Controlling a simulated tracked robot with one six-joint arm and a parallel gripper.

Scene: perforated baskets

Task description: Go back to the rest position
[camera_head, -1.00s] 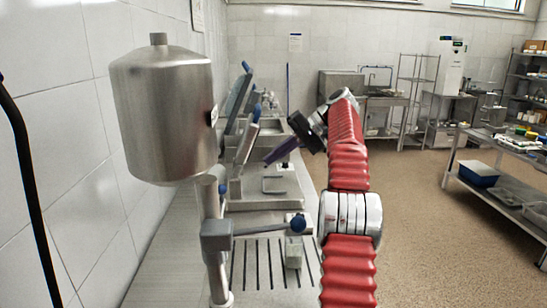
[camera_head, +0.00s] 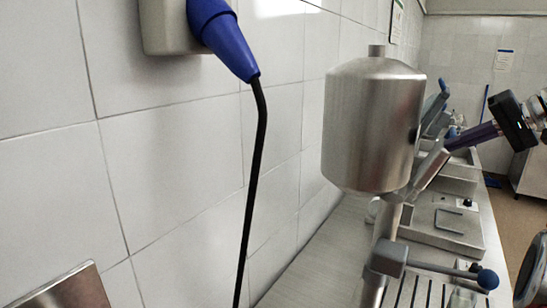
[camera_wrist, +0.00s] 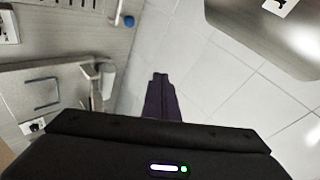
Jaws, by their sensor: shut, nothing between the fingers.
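My gripper (camera_head: 449,147) shows at the right of the head view as dark purple fingers in front of a black wrist housing. It points left towards the steel tank (camera_head: 372,125) and appears close to the grey lever behind the tank; I cannot tell whether they touch. In the wrist view my gripper (camera_wrist: 160,76) has its purple fingers together, with nothing between them. White tiles lie beyond the tips. Most of my arm is out of the head view.
A steel counter (camera_head: 290,275) runs along the tiled wall. A blue plug (camera_head: 222,38) with a black cable (camera_head: 256,170) hangs from a wall socket. A lever with a blue knob (camera_head: 488,279) juts out below the tank.

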